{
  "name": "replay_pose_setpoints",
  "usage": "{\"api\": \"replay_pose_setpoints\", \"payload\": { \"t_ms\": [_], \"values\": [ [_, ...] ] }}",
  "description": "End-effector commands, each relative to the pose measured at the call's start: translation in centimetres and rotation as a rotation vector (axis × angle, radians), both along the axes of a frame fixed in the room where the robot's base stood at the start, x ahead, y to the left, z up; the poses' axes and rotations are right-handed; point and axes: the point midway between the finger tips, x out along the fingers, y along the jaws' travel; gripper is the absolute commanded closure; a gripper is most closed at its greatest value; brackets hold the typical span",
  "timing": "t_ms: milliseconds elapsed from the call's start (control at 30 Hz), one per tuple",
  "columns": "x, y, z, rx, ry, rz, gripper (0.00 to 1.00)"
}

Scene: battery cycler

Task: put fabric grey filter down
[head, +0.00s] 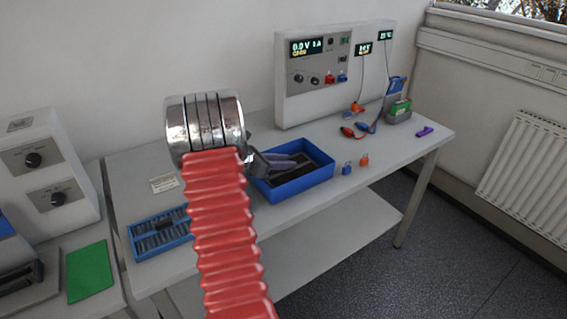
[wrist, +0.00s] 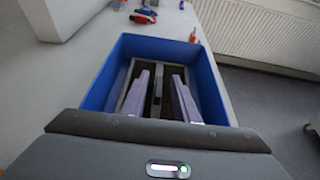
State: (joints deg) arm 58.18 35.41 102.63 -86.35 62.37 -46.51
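A grey-framed flat piece with a dark middle, which looks like the fabric grey filter (wrist: 157,84), lies inside the blue tray (wrist: 104,84). In the head view the tray (head: 303,189) stands on the bench, and part of the filter (head: 289,171) shows dark inside it. My gripper (wrist: 160,72) points down into the tray, over the filter. Its two purple-grey fingers are apart, with a gap between them. In the head view my gripper (head: 290,160) partly covers the filter. The fingers hide some of the filter's edges.
A power supply panel (head: 338,70) stands behind the tray. A blue padlock (head: 347,168) and an orange padlock (head: 365,159) sit right of it. A blue slotted rack (head: 161,235) is at the bench's left front.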

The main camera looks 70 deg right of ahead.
Motion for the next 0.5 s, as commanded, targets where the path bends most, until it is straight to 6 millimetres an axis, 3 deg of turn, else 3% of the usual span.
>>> {"api": "replay_pose_setpoints", "payload": {
  "t_ms": [233, 500],
  "values": [
    [0.0, 0.0, 1.4, -0.001, -0.001, -0.001, 0.73],
    [2.8, 3.0, 2.9, -0.002, -0.001, 0.004, 0.73]
  ]
}}
